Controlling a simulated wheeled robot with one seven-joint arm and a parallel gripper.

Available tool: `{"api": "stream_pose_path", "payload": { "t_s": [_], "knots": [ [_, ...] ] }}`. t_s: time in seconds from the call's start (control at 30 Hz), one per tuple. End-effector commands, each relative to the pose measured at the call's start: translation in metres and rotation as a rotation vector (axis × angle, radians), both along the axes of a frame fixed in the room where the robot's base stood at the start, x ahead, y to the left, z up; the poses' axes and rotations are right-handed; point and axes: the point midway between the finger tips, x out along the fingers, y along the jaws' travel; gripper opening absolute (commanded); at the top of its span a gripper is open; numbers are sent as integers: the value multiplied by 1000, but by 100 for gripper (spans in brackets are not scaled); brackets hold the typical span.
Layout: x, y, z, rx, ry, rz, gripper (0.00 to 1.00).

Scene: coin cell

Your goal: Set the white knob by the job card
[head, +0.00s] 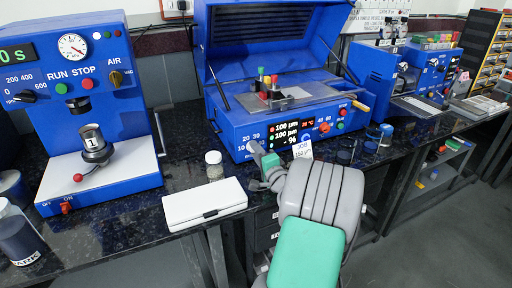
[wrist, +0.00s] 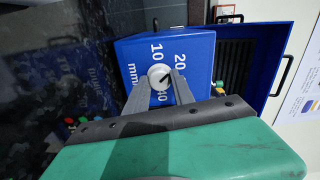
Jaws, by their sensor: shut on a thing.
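The white knob (wrist: 158,73) is on the blue front of the coating machine (head: 232,130). In the wrist view, a dial marked 10, 20, 40 and mm/s surrounds it. A short dark pointer line shows on its face, slanting towards the upper right in that view; its exact reading is hard to tell. My gripper (wrist: 161,86) is shut on the knob, one finger on each side. In the head view, the gripper reaches the machine's lower left front and hides the knob.
The machine's lit display (head: 290,132) shows 100 µm. A white flat case (head: 204,203) and a small jar (head: 214,165) stand left of my arm. A blue press (head: 80,100) stands farther left. Blue cups and other machines are to the right.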

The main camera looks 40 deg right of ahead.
Motion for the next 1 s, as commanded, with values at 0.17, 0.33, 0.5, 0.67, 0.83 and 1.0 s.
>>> {"api": "stream_pose_path", "payload": {
  "t_s": [0.17, 0.33, 0.5, 0.67, 0.83, 1.0],
  "knots": [
    [0, 0, 3, 163, -45, 0, 0],
    [0, 0, 4, 318, -91, -1, 0],
    [0, 0, 4, 473, -136, -1, 0],
    [0, 0, 4, 619, -180, -2, 0],
    [0, 0, 4, 773, -225, -1, 0],
    [-1, 0, 3, 916, -268, -2, 0]
  ]
}}
